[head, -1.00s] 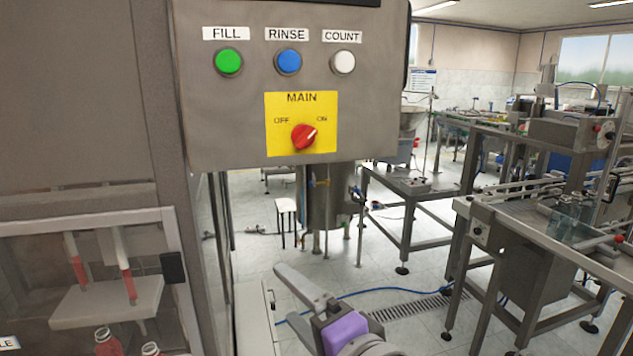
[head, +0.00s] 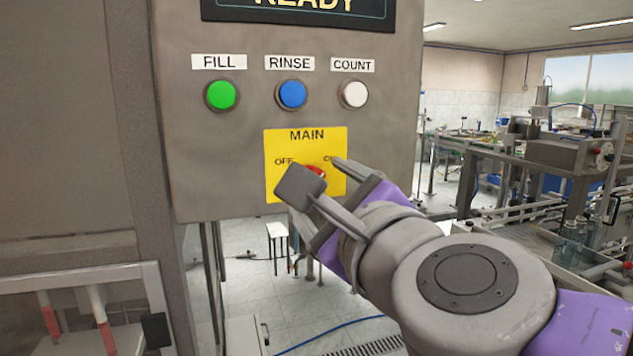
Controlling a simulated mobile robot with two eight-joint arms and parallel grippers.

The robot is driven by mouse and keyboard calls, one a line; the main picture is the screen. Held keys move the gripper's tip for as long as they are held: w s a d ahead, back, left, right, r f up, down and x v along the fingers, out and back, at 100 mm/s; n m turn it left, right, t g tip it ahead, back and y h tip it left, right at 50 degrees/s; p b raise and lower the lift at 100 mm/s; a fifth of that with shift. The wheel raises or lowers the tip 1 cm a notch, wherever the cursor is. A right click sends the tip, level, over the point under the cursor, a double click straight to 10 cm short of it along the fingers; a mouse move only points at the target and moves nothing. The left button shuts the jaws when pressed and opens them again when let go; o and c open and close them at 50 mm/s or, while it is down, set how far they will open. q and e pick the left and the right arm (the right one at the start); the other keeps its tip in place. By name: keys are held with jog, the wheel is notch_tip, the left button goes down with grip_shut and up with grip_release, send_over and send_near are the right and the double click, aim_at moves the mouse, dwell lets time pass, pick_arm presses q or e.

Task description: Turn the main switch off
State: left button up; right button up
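The red main switch (head: 317,170) sits on the yellow MAIN plate (head: 307,148) on the grey control panel, between the OFF and ON labels. Most of the knob is hidden behind my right gripper, so which way it points does not show. My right gripper (head: 322,176) comes in from the lower right. Its two fingers are apart, one in front of the knob's lower left and one at its right side. Whether they touch the knob I cannot tell. My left gripper is not in view.
Above the plate are the green FILL button (head: 222,95), the blue RINSE button (head: 292,94) and the white COUNT button (head: 354,94). A READY display (head: 298,10) is at the top. Conveyor machinery (head: 540,160) stands in the right background.

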jog(key=shift+x, duration=1.25)
grip_shut()
